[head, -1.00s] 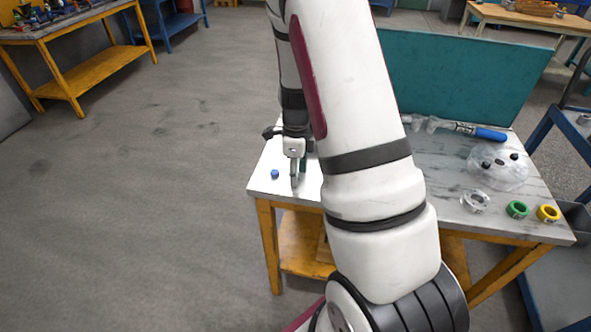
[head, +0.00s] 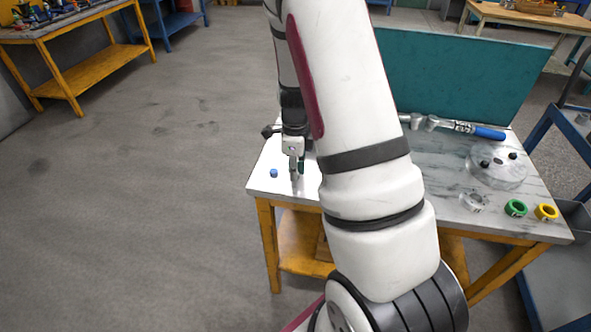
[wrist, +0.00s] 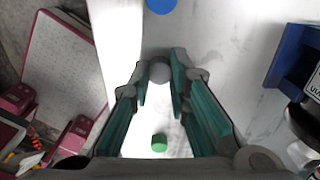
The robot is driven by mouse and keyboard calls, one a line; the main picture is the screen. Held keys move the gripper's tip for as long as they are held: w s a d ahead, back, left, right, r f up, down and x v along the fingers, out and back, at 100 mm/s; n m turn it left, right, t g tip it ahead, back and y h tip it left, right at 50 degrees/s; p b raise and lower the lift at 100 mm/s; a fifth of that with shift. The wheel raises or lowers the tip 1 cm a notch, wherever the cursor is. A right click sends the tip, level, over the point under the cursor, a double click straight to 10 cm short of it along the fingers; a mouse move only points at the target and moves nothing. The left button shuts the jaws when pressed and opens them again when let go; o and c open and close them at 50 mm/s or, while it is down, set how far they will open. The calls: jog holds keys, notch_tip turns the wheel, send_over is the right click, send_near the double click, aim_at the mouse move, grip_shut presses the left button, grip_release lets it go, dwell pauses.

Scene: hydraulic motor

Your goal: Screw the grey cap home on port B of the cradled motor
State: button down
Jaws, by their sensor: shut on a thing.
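In the wrist view the grey cap (wrist: 160,72) sits between the tips of my gripper (wrist: 160,80), which is shut on it. In the head view my gripper (head: 295,178) points down low over the left end of the table; the cap cannot be made out there. At the right edge of the wrist view a blue bracket (wrist: 288,62) and a dark labelled part (wrist: 313,85) show, perhaps the cradle and motor, cut off by the frame. Port B cannot be made out. My arm hides the table's middle in the head view.
A blue cap (head: 273,173) and a green cap (wrist: 159,144) stand near my gripper. A teal panel (head: 460,80) rises behind.

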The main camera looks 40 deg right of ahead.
jog(key=shift+r+p, duration=1.75)
jog(key=shift+r, duration=1.15)
